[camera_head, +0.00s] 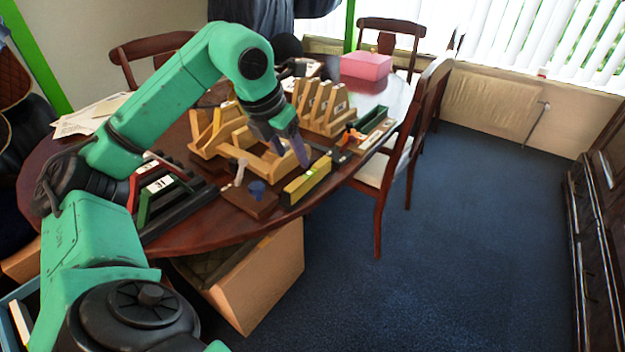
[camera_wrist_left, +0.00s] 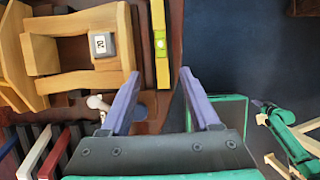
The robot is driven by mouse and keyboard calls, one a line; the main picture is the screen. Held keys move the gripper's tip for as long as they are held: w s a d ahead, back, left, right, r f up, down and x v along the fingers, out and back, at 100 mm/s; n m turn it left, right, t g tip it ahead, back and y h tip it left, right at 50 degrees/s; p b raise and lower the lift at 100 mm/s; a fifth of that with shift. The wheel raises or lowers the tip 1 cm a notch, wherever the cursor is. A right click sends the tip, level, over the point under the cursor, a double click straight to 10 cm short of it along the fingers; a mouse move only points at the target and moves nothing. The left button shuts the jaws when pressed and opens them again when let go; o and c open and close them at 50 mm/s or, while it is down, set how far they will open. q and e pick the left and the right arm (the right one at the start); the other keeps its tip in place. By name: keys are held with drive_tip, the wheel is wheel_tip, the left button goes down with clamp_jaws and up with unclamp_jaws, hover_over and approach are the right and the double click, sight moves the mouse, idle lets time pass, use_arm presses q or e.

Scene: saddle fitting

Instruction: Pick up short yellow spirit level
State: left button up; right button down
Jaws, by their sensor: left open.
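The short yellow spirit level (camera_head: 307,182) lies along the table's near right edge, in a dark holder or beside a dark strip; I cannot tell which. Its green vial shows near the middle. In the left wrist view the yellow level (camera_wrist_left: 161,62) runs lengthwise ahead of the fingers, in line with the gap between them. My left gripper (camera_head: 290,151) is open and empty, just above and behind the level in the head view. Its two purple fingers also show in the left wrist view (camera_wrist_left: 160,76), apart from the level. My right gripper is not clearly seen.
Wooden saddle frames (camera_head: 262,158) stand close behind the level. A green tray (camera_head: 371,122) and an orange-handled tool (camera_head: 350,135) lie to the right. A chair (camera_head: 400,150) stands by the edge.

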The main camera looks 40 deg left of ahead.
sight(304, 177)
use_arm(q)
drive_tip(key=b+x, duration=0.1)
drive_tip(key=x, duration=0.9)
drive_tip(key=shift+w+f, duration=0.1)
clamp_jaws()
use_arm(e)
drive_tip(key=w, duration=0.1)
drive_tip(key=w+r, duration=0.1)
drive_tip(key=w+a, duration=0.1)
drive_tip(key=w, duration=0.1)
drive_tip(key=shift+r, duration=0.3)
